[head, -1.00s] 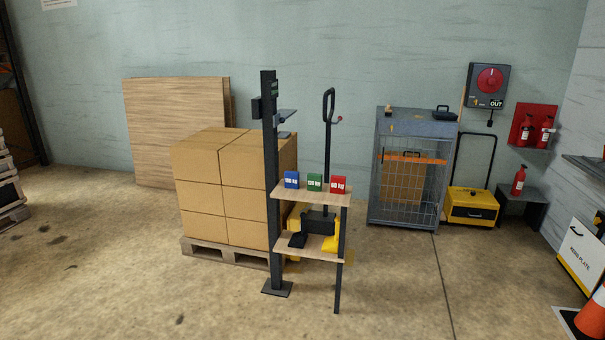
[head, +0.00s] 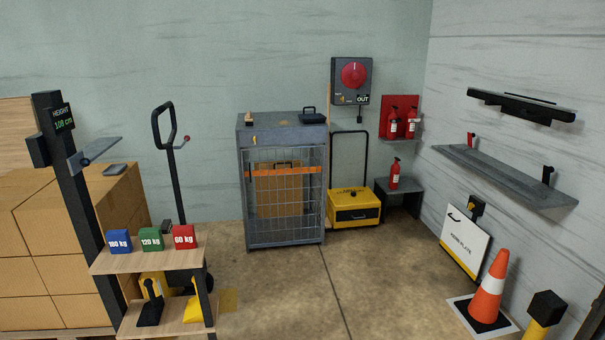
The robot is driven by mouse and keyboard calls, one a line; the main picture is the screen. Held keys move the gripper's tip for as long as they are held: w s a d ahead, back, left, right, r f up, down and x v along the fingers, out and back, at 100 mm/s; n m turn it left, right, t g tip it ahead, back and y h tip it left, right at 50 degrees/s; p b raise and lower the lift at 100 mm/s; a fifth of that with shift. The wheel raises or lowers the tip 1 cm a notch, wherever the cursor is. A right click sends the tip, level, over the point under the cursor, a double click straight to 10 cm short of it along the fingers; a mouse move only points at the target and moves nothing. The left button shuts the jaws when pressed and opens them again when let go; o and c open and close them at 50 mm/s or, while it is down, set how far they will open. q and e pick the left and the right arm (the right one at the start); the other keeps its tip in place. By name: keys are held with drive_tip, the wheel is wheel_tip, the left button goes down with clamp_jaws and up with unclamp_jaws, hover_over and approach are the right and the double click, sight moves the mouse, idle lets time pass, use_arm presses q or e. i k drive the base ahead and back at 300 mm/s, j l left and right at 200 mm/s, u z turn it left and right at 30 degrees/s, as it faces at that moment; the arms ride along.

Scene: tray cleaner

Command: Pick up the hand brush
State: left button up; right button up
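I cannot make out the hand brush for certain. A small tan and dark object (head: 249,118) stands on top of the grey mesh cage (head: 284,133), near its left end; it is too small to identify. A black object (head: 151,310) lies on the lower shelf of the wooden stand (head: 175,325), with a yellow object (head: 197,313) beside it; I cannot tell whether either is a brush. Neither of my grippers is in view.
A yellow box cart (head: 354,211) stands right of the cage. An orange cone (head: 490,288) is at front right. The middle floor is clear.

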sight(248, 118)
drive_tip(key=i+l+z, duration=0.2)
drive_tip(key=i, duration=0.95)
drive_tip(key=i+j+z, duration=0.2)
drive_tip(key=i, duration=0.95)
